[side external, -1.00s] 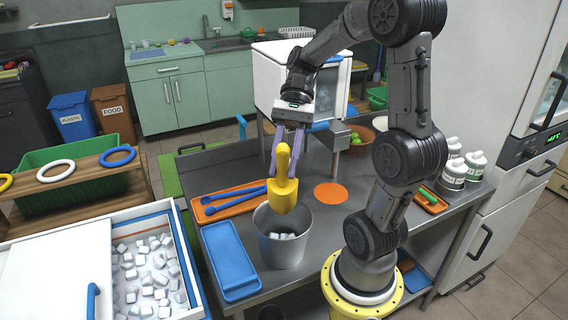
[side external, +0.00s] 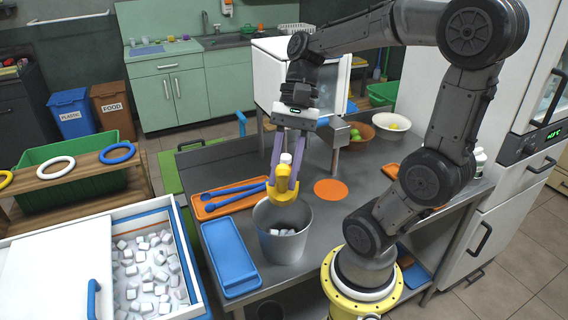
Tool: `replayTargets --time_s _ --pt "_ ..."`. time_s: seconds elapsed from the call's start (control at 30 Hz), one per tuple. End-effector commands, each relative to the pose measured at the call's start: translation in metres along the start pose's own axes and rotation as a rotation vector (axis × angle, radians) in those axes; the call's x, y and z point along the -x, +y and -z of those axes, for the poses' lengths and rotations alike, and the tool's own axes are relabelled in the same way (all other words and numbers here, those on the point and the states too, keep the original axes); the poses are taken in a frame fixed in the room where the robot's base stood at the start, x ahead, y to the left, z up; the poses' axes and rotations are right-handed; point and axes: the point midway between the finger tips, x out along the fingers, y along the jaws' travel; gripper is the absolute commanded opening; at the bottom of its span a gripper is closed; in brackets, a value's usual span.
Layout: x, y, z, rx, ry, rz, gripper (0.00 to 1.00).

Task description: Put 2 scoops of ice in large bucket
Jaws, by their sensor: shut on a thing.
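The large grey metal bucket (side external: 284,246) stands on the steel counter, with several ice cubes (side external: 284,231) visible inside it. My gripper (side external: 287,172) is above the bucket, pointing down, shut on the yellow scoop (side external: 283,189). The scoop is level with the bucket's rim, over its back part. The open ice chest (side external: 196,262) at lower left holds many loose ice cubes (side external: 146,272).
A blue tray (side external: 229,258) lies left of the bucket. A flat orange disc (side external: 330,190) lies to the right. The press (side external: 341,134) stands at the back, near a brown bowl (side external: 361,134). A wooden rack with rings (side external: 56,167) stands at left.

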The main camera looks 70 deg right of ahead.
Motion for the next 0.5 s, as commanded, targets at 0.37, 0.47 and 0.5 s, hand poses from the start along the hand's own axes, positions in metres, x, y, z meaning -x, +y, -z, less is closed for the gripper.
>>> replayTargets --time_s 0.37,0.47,0.5 --pt "-0.0036 0.0016 -0.0067 0.011 0.055 0.007 0.0" --pt "-0.0043 0.0018 -0.0075 0.013 0.062 0.007 0.0" --pt "-0.0056 0.0021 -0.0087 0.017 0.074 0.007 0.0"
